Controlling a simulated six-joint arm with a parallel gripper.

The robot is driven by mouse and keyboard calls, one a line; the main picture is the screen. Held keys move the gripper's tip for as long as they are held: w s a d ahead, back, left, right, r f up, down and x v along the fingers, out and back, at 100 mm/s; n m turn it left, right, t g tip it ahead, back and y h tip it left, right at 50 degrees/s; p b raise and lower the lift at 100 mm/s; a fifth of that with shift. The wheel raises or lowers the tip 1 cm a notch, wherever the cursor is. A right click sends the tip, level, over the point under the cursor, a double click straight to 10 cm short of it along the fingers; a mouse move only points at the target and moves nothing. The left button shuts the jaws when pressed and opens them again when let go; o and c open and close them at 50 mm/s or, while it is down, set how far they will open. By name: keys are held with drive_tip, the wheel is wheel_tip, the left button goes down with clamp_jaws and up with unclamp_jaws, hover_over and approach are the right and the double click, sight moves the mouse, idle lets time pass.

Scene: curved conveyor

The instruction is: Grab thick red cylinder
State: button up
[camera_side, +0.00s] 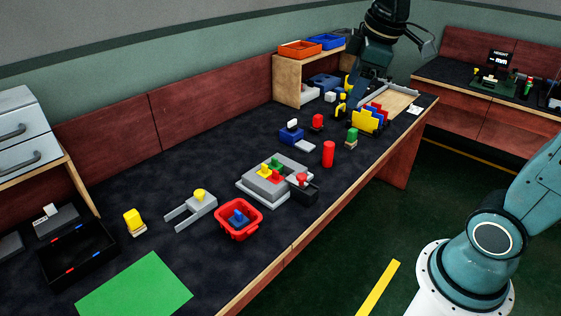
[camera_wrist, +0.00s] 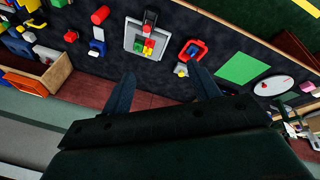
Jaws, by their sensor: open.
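The thick red cylinder (camera_side: 328,153) stands upright on the dark table, right of the grey block with coloured pegs, in the side view. It also shows in the wrist view, near the top left, as a red cylinder (camera_wrist: 100,14). My gripper (camera_wrist: 163,82) is open in the wrist view, its two dark fingers wide apart with nothing between them. The cylinder is beyond the fingers and well apart from them. In the side view, my arm's dark end is at the top, above the table's far end; its fingertips are hard to make out there.
Close to the cylinder are a grey block (camera_side: 252,192) with coloured pegs, a small green-topped piece (camera_side: 352,138) and a blue-and-white piece (camera_side: 291,132). A red bin (camera_side: 259,225) stands nearer. A wooden shelf (camera_side: 287,82) with trays is at the back.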

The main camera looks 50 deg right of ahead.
drive_tip(key=w+d+f+n+g, duration=0.1)
drive_tip(key=w+d+f+n, duration=0.1)
drive_tip(key=w+d+n, duration=0.5)
drive_tip(key=n+g, duration=0.3)
drive_tip(key=n, duration=0.4)
hover_over(329, 143)
wheel_tip(329, 143, down, 20)
drive_tip(key=shift+f+y, duration=0.2)
drive_tip(key=shift+y, duration=0.1)
drive_tip(key=shift+f, duration=0.1)
drive_tip(key=shift+f, duration=4.15)
drive_tip(key=shift+s+f, duration=0.1)
drive_tip(key=shift+f, duration=2.5)
